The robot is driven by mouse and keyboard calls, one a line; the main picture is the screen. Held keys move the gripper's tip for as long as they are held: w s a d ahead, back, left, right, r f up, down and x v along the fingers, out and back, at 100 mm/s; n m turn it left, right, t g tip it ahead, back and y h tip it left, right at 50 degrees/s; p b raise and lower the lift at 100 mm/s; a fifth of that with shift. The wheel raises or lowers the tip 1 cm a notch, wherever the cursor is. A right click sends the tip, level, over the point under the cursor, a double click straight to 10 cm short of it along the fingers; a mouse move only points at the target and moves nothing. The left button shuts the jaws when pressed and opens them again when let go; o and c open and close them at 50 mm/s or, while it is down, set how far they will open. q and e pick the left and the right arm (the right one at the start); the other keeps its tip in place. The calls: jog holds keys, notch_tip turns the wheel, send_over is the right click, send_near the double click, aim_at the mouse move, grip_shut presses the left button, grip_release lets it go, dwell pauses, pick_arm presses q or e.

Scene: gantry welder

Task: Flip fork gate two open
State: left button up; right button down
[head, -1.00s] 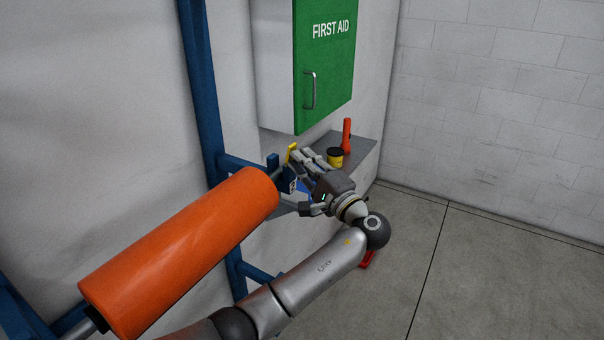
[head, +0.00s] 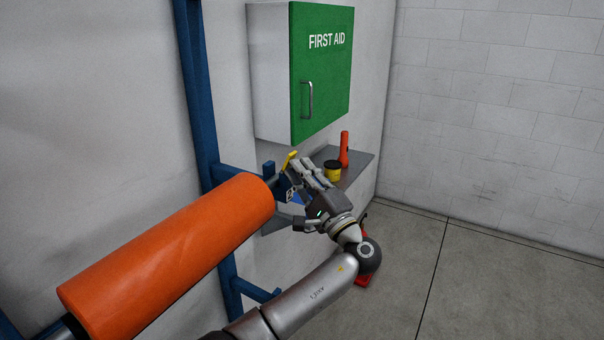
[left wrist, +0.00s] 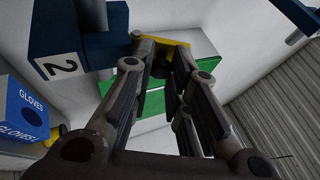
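The yellow fork gate (head: 289,161) stands up at a slant at the far end of the orange roll (head: 170,255), on the blue frame. In the left wrist view the yellow gate (left wrist: 170,40) crosses just beyond the fingertips, beside a blue block marked 2 (left wrist: 62,66). My left gripper (head: 300,190) is at the right of the gate, its fingers spread, with the upper fingertips close to it. I cannot tell whether they touch it. In the left wrist view a gap shows between the fingers, with nothing clamped. My right gripper is out of view.
A green first aid cabinet (head: 322,75) hangs behind the gripper. Below it, a grey shelf (head: 358,162) holds an orange flashlight (head: 344,149) and a yellow-black container (head: 332,171). A blue gloves box (left wrist: 27,113) is close by at left. The floor to the right is clear.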

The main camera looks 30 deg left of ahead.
pick_arm(q)
jog(key=o, duration=0.5)
jog(key=shift+f, duration=0.1)
jog(key=v, duration=0.8)
dwell(0.4)
